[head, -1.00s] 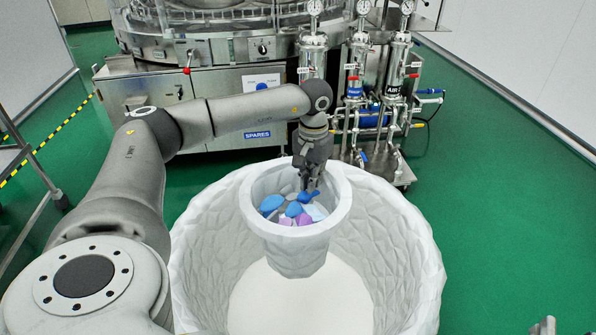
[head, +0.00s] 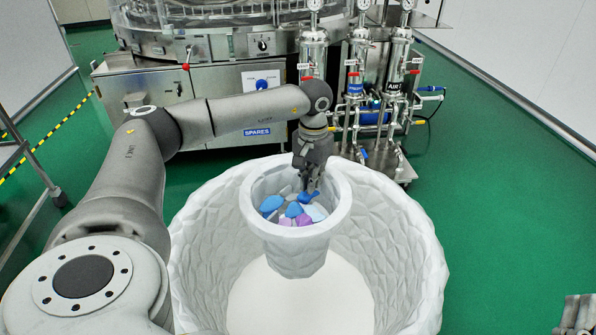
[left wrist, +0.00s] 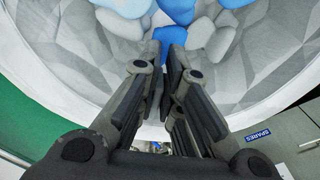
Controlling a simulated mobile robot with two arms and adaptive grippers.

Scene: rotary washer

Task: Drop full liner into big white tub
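The big white tub (head: 408,225) with faceted walls stands open on the green floor in front of me. The white liner (head: 292,252), a bucket shape filled with blue, light blue, grey and purple pieces (head: 297,212), is upright inside the tub's opening, near its far side. My left gripper (head: 312,186) reaches down at the liner's far rim. Whether the liner's base touches the tub floor is unclear. My right gripper (head: 577,312) shows only partly, at the lower right corner.
Behind the tub stands a steel washer cabinet (head: 215,130) with a SPARES label. Beside it are upright steel filter cylinders (head: 357,75) and pipes on a low base. Green floor (head: 490,180) is clear to the right. A metal frame (head: 35,165) stands at the left.

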